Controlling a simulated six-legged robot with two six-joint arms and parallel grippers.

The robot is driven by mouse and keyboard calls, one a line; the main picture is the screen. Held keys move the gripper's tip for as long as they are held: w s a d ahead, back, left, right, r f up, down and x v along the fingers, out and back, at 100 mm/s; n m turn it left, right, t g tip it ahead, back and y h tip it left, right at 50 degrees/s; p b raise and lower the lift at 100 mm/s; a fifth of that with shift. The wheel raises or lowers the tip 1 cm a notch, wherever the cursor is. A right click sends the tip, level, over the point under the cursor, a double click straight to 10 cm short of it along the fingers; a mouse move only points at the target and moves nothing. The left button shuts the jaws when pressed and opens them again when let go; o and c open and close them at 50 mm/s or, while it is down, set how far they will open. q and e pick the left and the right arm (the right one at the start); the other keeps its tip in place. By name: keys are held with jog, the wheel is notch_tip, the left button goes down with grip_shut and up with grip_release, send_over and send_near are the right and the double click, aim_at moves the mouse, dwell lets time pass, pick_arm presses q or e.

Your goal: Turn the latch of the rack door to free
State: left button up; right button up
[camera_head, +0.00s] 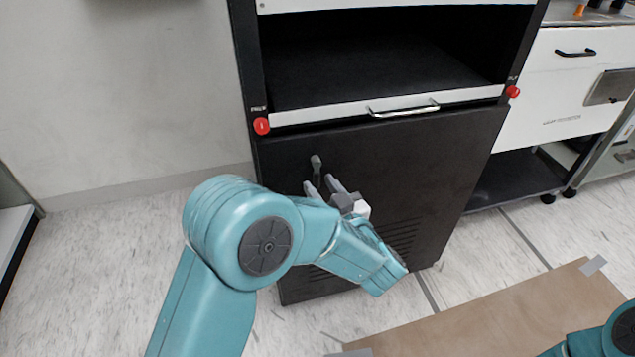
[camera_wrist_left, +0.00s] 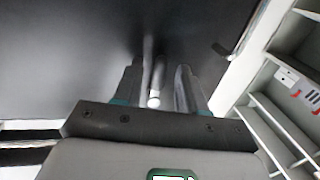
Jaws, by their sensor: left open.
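The rack door (camera_head: 440,165) is a black panel on the lower front of the rack and looks closed. Its latch (camera_head: 316,163) is a small grey handle near the door's upper left. My left gripper (camera_head: 320,186) is open, with its two fingers pointing at the door just below the top of the latch. In the left wrist view, the latch (camera_wrist_left: 154,85) shows as a light grey bar between the two open fingers (camera_wrist_left: 158,72). I cannot tell whether either finger touches it. My right arm shows only at the lower right corner; its gripper is out of view.
Above the door is an open bay with a white front strip, a metal handle (camera_head: 404,111) and red knobs (camera_head: 262,126) at both ends. A white drawer cabinet (camera_head: 575,85) stands at right. A brown mat (camera_head: 500,320) lies on the floor.

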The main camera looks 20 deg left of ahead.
pick_arm(q)
jog(key=shift+s+r, duration=0.1)
jog(key=shift+r, duration=0.1)
jog(key=shift+w+a+f, duration=0.1)
jog(key=shift+w+a, duration=0.05)
jog(key=shift+w, duration=0.05)
pick_arm(e)
jog(key=shift+w+a, duration=0.3)
jog(key=shift+a, duration=0.05)
pick_arm(q)
grip_shut()
